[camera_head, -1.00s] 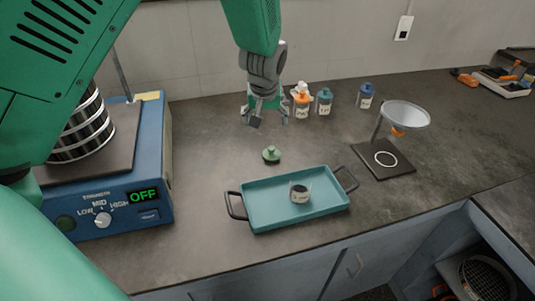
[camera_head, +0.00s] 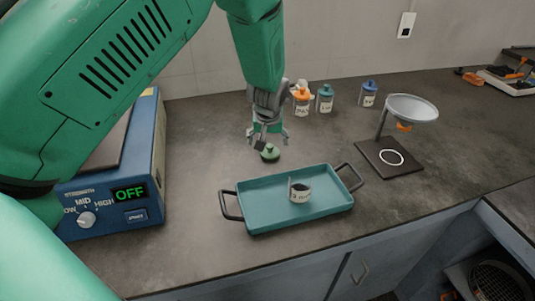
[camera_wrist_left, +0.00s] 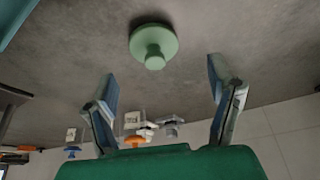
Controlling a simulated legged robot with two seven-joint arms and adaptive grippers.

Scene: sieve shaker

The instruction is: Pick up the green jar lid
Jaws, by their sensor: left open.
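The green jar lid (camera_head: 270,154) lies on the dark counter just behind the teal tray, its knob up. In the left wrist view the lid (camera_wrist_left: 153,45) shows as a round disc with a knob, ahead of and between the fingertips. My left gripper (camera_head: 268,138) is open and points down just above and behind the lid. Its two fingers show apart in the left wrist view (camera_wrist_left: 166,85), with nothing between them. Whether a finger touches the lid cannot be told. My right gripper is not in view.
Orange, teal and blue capped jars stand behind. A funnel stand (camera_head: 388,158) is at the right, a blue sieve shaker (camera_head: 150,165) at the left.

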